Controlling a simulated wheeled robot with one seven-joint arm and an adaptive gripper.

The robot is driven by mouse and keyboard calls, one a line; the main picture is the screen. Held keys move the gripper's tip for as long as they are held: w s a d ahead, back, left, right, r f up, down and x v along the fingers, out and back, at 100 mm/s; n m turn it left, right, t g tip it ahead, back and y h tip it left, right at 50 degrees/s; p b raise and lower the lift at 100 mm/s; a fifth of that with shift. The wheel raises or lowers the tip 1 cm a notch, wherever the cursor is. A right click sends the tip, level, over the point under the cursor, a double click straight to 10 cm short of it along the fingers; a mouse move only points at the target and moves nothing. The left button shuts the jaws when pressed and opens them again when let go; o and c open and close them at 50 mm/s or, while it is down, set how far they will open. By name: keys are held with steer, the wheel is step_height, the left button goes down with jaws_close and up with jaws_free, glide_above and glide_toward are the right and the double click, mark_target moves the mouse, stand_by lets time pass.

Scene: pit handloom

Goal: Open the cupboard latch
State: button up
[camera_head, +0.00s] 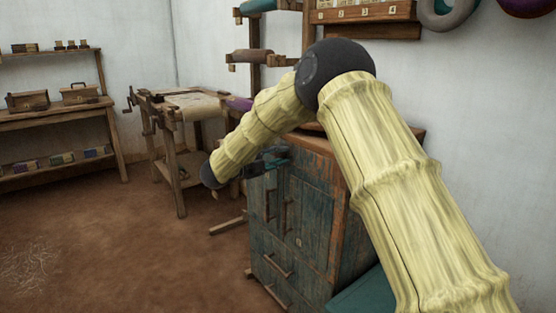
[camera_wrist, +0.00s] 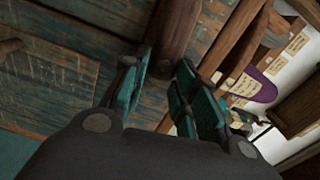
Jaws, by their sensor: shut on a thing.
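The cupboard (camera_head: 318,200) is worn blue-green wood with a brown top and stands right of centre in the head view. Its doors look shut. My gripper (camera_head: 270,160) is at the upper part of its front. In the wrist view, the teal fingers of my gripper (camera_wrist: 162,90) are shut on a dark brown wooden piece (camera_wrist: 176,28), which appears to be the latch, against the blue planks. The fingers cover part of this piece, and I cannot tell how far it is turned. In the head view it is hidden by my gripper.
A vertical door handle (camera_head: 288,215) and a drawer handle (camera_head: 278,265) stick out of the cupboard front. Shelves (camera_head: 60,121) line the left wall.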

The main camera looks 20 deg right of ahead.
steer(key=shift+f+m+b, duration=0.25)
steer(key=shift+m+b, duration=0.05)
steer(key=shift+m, duration=0.4)
steer(key=o, duration=1)
steer(key=shift+r, duration=0.1)
steer(key=shift+o, duration=0.2)
steer(key=v, duration=1.2)
